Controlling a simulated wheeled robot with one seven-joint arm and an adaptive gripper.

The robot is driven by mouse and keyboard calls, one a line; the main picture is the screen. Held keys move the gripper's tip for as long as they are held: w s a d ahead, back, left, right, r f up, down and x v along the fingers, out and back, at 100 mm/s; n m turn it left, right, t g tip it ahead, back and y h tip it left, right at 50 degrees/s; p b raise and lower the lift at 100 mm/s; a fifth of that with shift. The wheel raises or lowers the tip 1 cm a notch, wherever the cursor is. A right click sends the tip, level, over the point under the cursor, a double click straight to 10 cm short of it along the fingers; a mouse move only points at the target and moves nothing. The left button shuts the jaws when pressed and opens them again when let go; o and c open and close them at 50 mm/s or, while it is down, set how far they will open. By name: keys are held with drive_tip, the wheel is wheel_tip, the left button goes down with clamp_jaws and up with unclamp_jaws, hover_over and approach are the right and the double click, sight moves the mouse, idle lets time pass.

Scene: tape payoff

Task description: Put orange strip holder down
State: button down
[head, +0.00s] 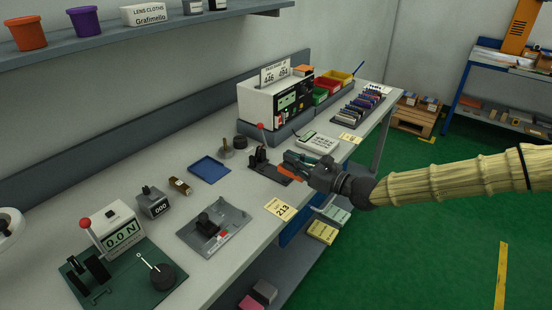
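The orange strip holder (291,171) shows as a small orange piece at the fingers of my gripper (298,166). My gripper reaches in from the right, over the front part of the grey bench (235,196). It appears shut on the orange strip holder, though the fingers are small and partly hide it. The holder is close to a black fixture with a red-knobbed lever (260,155), just to its left. I cannot tell whether the holder touches the fixture or the bench.
A blue tray (209,169), a small brown bottle (180,186) and a grey plate fixture (213,226) are to the left. A yellow card marked 213 (279,209) lies at the front edge. A white instrument (268,104) stands behind. A white box (318,142) lies beyond the gripper.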

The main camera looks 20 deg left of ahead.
drive_tip(key=w+a, duration=0.1)
drive_tip(key=a, duration=0.1)
drive_tip(key=w+a+p, duration=0.1)
drive_tip(key=w+a, duration=0.3)
drive_tip(key=shift+w+a+f, duration=0.1)
drive_tip(key=shift+a+f, duration=0.15)
drive_tip(key=shift+f, duration=0.15)
drive_tip(key=shift+f+p, duration=0.7)
drive_tip(key=shift+f, duration=1)
drive_tip(key=shift+f, duration=0.2)
drive_tip(key=c, duration=1.6)
unclamp_jaws()
drive_tip(key=shift+c, duration=0.2)
drive_tip(key=shift+d+r, duration=0.1)
drive_tip(key=shift+r, duration=0.1)
drive_tip(key=b+v, duration=0.2)
drive_tip(key=v, duration=1)
